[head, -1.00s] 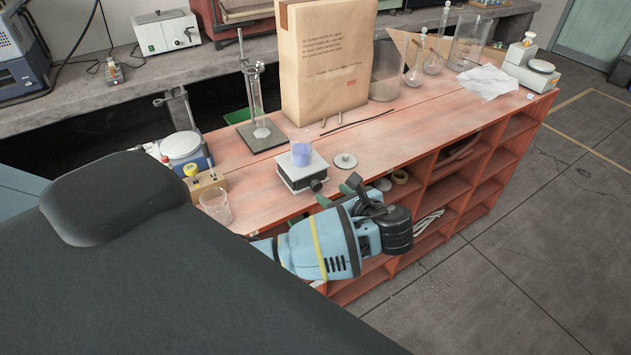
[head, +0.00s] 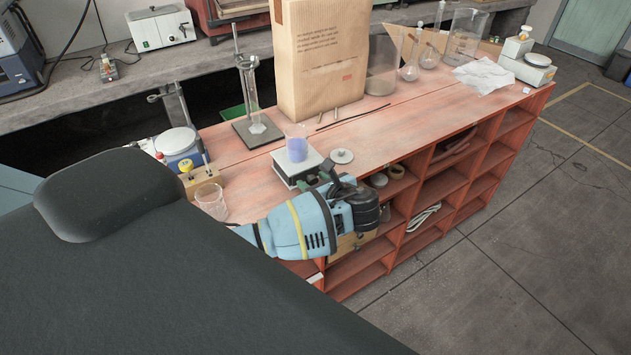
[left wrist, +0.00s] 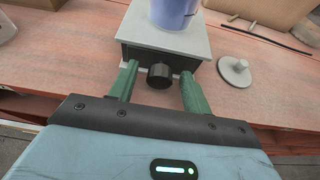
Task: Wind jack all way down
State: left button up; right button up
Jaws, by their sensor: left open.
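The jack (head: 290,171) is a small box with a pale top plate, standing near the front edge of the red bench. A beaker of blue-violet liquid (head: 296,150) stands on its plate. In the left wrist view the jack (left wrist: 165,42) shows a black round knob (left wrist: 160,76) on its front face. My left gripper (head: 322,176) is open at the jack's front. In the left wrist view its green fingers (left wrist: 158,84) stand on either side of the knob, with gaps showing. The gripper hides the knob in the head view. My right gripper is not in view.
A round metal piece (head: 342,156) lies right of the jack. A glass beaker (head: 211,202) and a wooden block (head: 202,182) stand to the left. A cylinder on a stand (head: 254,115) and a large paper bag (head: 320,60) stand behind.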

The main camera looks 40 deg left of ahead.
pick_arm(q)
jog(key=c, duration=1)
jog(key=shift+s+n+t+h, duration=0.15)
jog(key=shift+n+t+h, duration=0.15)
jog(key=shift+n+t, duration=0.95)
jog(key=o, duration=1)
jog(key=v, duration=0.7)
jog(key=shift+d+r, duration=0.2)
jog(key=shift+d, duration=0.15)
jog(key=shift+s, duration=0.1)
